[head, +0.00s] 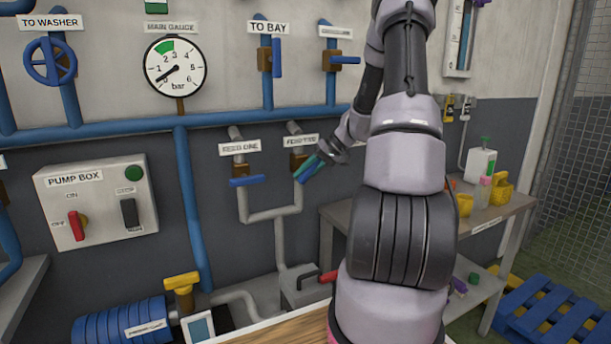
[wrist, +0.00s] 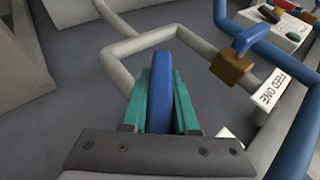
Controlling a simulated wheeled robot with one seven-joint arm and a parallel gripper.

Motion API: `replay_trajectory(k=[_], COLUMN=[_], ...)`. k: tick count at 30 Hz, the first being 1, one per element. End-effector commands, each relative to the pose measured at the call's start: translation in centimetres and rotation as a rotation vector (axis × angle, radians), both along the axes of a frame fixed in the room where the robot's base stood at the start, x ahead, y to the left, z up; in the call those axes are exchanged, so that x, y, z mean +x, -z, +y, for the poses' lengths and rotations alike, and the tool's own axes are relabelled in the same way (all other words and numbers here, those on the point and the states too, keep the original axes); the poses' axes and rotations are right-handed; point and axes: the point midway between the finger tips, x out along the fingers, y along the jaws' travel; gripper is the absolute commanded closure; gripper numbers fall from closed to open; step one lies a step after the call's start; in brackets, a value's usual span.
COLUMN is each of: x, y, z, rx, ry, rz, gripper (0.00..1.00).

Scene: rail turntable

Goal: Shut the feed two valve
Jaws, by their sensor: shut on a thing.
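The feed two valve has a brown body (head: 298,161) on a grey pipe under a partly covered label (head: 301,141) in the head view. Its blue lever (head: 310,173) slants, with its free end toward the lower left. My gripper (head: 306,167) comes from the right and is shut on this lever. In the wrist view the blue lever (wrist: 160,90) stands between the two green fingers of my gripper (wrist: 160,100). The valve body is hidden in the wrist view.
The feed one valve's blue lever (head: 246,181) lies crosswise to its pipe, just left; its brown body (wrist: 231,67) shows in the wrist view. Grey pipes (head: 270,214) run below. The pump box (head: 97,202) is farther left, and a bench (head: 480,221) stands right.

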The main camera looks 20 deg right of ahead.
Motion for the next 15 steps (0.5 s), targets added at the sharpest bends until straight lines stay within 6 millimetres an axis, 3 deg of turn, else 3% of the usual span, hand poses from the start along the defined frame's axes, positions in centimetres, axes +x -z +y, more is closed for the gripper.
replay_trajectory(k=[15], x=[-0.01], y=[-0.54], z=[0.32], rx=[0.49], ry=[0.003], rz=[0.017], gripper=[1.0])
